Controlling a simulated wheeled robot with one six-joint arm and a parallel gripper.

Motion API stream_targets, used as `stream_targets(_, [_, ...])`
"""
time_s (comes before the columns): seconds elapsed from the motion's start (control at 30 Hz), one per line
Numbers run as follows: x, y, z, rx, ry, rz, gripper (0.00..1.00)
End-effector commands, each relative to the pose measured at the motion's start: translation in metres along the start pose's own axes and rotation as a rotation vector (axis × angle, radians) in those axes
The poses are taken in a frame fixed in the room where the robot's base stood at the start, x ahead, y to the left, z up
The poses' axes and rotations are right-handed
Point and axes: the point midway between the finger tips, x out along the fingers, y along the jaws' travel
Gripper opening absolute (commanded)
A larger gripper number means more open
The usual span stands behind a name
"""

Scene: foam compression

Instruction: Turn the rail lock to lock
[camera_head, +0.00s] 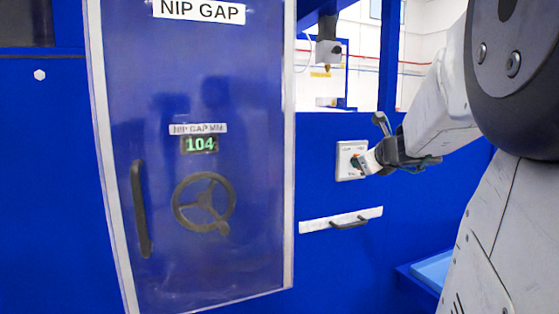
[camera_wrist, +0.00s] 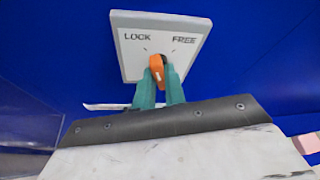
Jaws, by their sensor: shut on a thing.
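The rail lock is a light grey square plate (camera_wrist: 133,57) with LOCK printed at the left and FREE at the right. It also shows in the head view on the blue panel (camera_head: 343,158), partly hidden by my gripper. Its orange knob (camera_wrist: 156,66) sits at the middle of the plate, close to upright and leaning slightly to the left at its top. My gripper (camera_wrist: 158,88) has its two teal fingers shut on the knob, one at each side. In the head view my gripper (camera_head: 370,160) reaches the plate from the right.
A clear door marked NIP GAP (camera_head: 250,120) stands at the left, with a black handle (camera_head: 141,210) and a handwheel (camera_head: 204,202) seen there. Below the rail lock a white strip (camera_head: 315,225) carries a small dark handle (camera_head: 348,222). A blue tray (camera_head: 432,270) is at the lower right.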

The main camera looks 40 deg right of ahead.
Motion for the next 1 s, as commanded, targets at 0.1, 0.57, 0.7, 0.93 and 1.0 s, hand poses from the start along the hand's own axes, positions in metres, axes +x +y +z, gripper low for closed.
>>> stream_targets(0.1, [0.0002,0.0021,-0.0003,-0.095,0.000,-0.038,0.00])
stream_targets(0.57, [0.0004,0.0026,-0.0009,-0.356,0.001,-0.148,0.00])
stream_targets(0.7, [0.0005,0.0029,-0.0009,-0.392,0.000,-0.162,0.00])
stream_targets(0.93, [0.0005,0.0029,-0.0010,-0.414,0.000,-0.171,0.00])
stream_targets(1.0, [0.0005,0.0029,-0.0010,-0.415,0.000,-0.171,0.00])
